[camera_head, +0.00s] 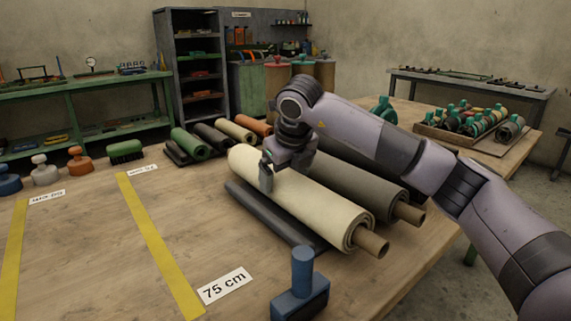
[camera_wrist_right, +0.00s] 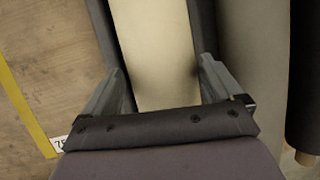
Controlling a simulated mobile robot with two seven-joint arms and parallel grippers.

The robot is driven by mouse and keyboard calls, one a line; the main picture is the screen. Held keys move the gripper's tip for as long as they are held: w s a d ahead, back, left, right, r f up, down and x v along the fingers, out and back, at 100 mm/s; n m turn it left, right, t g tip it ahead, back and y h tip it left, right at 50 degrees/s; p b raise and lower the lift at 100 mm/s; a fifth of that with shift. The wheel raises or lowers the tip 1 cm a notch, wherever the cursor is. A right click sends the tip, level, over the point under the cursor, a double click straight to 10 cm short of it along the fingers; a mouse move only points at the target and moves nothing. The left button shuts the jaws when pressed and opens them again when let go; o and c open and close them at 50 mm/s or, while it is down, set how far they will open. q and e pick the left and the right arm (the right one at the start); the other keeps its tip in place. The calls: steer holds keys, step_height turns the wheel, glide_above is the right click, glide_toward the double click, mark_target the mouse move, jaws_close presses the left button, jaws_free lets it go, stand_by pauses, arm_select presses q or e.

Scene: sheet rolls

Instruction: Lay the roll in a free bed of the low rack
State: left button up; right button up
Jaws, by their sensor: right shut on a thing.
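The cream roll (camera_head: 300,195) lies lengthwise at the table's middle right, its brown core (camera_head: 372,243) sticking out at the near end. My right gripper (camera_head: 266,178) is shut on it from above, towards its far half. In the right wrist view the cream roll (camera_wrist_right: 155,50) passes between both fingers of this gripper (camera_wrist_right: 158,80). The low rack shows as a dark bar (camera_head: 275,216) along the cream roll's left side; its beds are mostly hidden. A grey roll (camera_head: 362,186) lies just right of the cream one. I cannot tell whether the cream roll rests in a bed. My left gripper is not in view.
Several smaller rolls (camera_head: 192,142) lie behind. A blue-handled block (camera_head: 301,285) stands at the near edge beside a "75 cm" label (camera_head: 225,286). Yellow strips (camera_head: 158,243) mark the bare table on the left. A tray of rolls (camera_head: 450,136) is at the back right.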

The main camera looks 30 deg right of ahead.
steer(key=shift+w+r, duration=0.1)
steer(key=shift+r, duration=0.25)
steer(key=o, duration=1.7)
steer(key=shift+f, duration=0.3)
steer(key=shift+r, duration=0.15)
steer(key=p+v, duration=0.1)
steer(key=v, duration=1.1)
steer(key=shift+a, duration=0.1)
